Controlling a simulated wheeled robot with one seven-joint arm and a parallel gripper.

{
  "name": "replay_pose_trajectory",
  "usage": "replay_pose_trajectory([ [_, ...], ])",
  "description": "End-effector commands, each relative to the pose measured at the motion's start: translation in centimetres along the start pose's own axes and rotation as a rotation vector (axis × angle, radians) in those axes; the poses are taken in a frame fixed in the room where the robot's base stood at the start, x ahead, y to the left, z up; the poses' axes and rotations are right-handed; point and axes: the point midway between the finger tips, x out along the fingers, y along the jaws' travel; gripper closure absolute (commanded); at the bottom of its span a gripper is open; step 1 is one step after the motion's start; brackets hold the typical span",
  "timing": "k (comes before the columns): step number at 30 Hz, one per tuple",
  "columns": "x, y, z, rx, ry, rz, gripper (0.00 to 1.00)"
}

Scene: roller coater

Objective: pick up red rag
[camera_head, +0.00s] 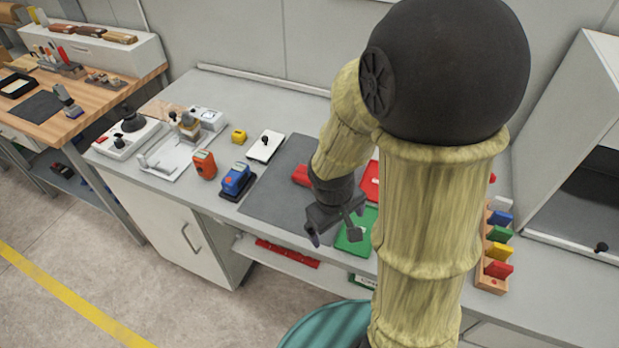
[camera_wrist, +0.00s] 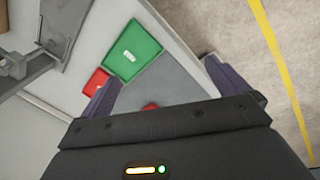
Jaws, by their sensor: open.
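A red item (camera_head: 300,175), which looks like the red rag, lies on the grey mat (camera_head: 262,200) and is partly hidden behind my arm. In the wrist view only a small red piece (camera_wrist: 150,106) shows on the grey mat (camera_wrist: 168,88), just above the gripper body. My gripper (camera_head: 336,234) is open and empty, above the front right part of the mat near the bench's front edge. In the wrist view its two fingers (camera_wrist: 160,80) are spread apart with grey mat between them.
A green tray (camera_head: 352,240) and a red tray (camera_head: 369,183) sit right of the mat, partly hidden by my arm. A rack of colored blocks (camera_head: 497,250) stands right.

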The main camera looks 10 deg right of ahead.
Motion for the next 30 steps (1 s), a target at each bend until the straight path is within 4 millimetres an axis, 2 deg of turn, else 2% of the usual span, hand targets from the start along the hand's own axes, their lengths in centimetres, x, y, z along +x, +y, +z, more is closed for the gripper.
replay_pose_trajectory([
  [1,1.4,-0.2,-0.3,-0.105,-0.046,0.034,0.00],
  [3,2.9,0.1,-0.7,-0.250,-0.103,0.093,0.00],
  [8,5.6,0.8,-2.4,-0.591,-0.224,0.250,0.00],
  [12,7.4,1.4,-4.8,-0.893,-0.320,0.412,0.00],
  [17,8.6,1.0,-9.0,-1.244,-0.415,0.630,0.00],
  [24,9.1,-2.4,-16.1,-1.714,-0.518,0.970,0.00],
  [27,9.0,-3.7,-17.7,-1.818,-0.536,1.051,0.00],
  [30,8.9,-4.2,-18.3,-1.856,-0.542,1.084,0.00],
])
